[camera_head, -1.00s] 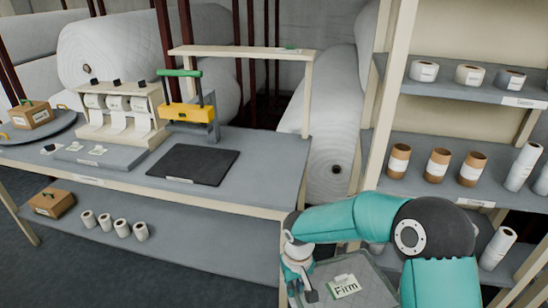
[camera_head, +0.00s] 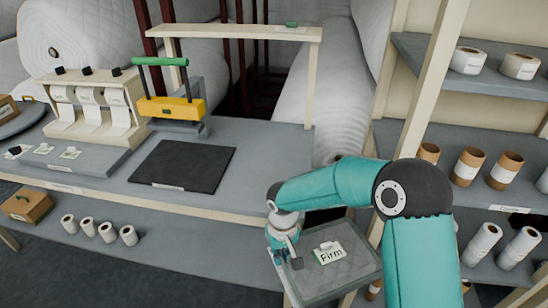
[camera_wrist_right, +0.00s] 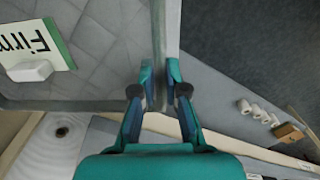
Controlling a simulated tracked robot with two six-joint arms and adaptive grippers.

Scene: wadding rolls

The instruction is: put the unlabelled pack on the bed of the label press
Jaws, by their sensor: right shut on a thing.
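In the right wrist view the two fingers (camera_wrist_right: 162,78) clasp the tray's thin wall (camera_wrist_right: 158,30). The label press (camera_head: 170,107), yellow with a green bar handle, stands on the bench to the left, apart from the tray. A brown box (camera_head: 27,206) sits on the lower shelf; I cannot tell whether it is the unlabelled pack. My left gripper is out of view.
A black mat (camera_head: 182,166) lies before the press. A roll dispenser (camera_head: 90,105) stands left of it. A cream frame (camera_head: 240,32) rises over the bench. Right, shelves hold brown-banded rolls (camera_head: 468,164) and white rolls (camera_head: 466,60). Several small rolls (camera_head: 108,232) line the lower shelf.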

